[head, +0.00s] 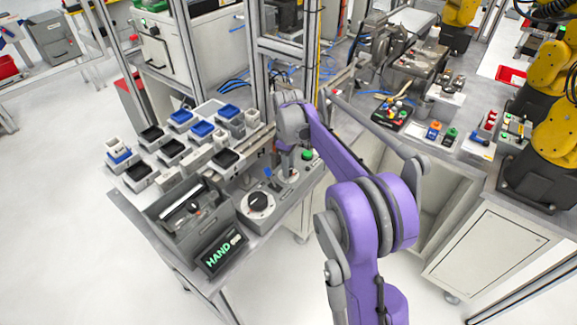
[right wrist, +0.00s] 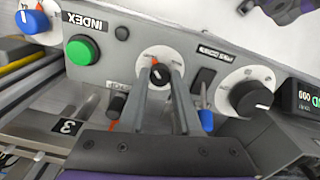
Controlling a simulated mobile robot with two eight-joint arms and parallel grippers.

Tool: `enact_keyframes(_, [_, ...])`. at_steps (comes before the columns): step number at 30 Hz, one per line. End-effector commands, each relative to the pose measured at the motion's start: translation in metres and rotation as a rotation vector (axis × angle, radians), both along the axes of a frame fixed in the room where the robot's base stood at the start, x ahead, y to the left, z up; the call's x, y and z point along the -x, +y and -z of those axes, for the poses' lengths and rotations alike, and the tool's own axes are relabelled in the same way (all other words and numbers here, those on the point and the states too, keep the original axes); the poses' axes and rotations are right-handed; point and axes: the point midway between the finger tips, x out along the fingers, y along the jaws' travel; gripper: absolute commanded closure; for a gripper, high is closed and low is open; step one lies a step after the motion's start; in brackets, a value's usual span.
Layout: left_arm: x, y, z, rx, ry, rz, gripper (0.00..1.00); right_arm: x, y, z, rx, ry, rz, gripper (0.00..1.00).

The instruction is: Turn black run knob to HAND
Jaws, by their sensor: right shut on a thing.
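The grey control panel (head: 280,200) stands on the bench and also fills the right wrist view (right wrist: 120,62). A small black knob (right wrist: 160,76) sits on a white round dial (right wrist: 148,60) with a red mark near the left finger. My right gripper (right wrist: 161,80) is shut on this knob, one finger on each side. In the head view my right gripper (head: 289,172) is small and partly hidden at the panel. The knob's pointer setting is too small to read surely. A small display (head: 221,250) beside the panel shows HAND in green. My left gripper is not in view.
Beside the held knob are a large black knob (right wrist: 252,97) on a white dial, a blue-tipped lever (right wrist: 206,118) and a green button (right wrist: 82,50). A grey box (head: 188,215) and trays with blue and black parts (head: 181,118) crowd the bench.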

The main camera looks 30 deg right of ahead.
Motion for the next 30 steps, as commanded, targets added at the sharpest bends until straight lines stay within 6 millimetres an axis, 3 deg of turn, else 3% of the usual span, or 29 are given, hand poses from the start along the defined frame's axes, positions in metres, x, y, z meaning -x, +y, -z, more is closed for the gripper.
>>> enact_keyframes(15, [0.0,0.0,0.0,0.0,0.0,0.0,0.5,-0.0004,-0.0001,-0.0007,0.0,-0.001,-0.02,1.0])
enact_keyframes(16, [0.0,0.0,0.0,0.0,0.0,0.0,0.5,-0.0004,-0.0001,-0.0007,0.0,-0.001,-0.02,0.66])
enact_keyframes(21, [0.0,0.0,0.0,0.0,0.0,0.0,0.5,-0.0002,-0.0001,-0.0005,0.001,-0.001,-0.019,0.38])
enact_keyframes(30, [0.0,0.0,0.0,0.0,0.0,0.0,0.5,-0.0001,0.0,-0.0018,0.0,0.0,-0.019,0.38])
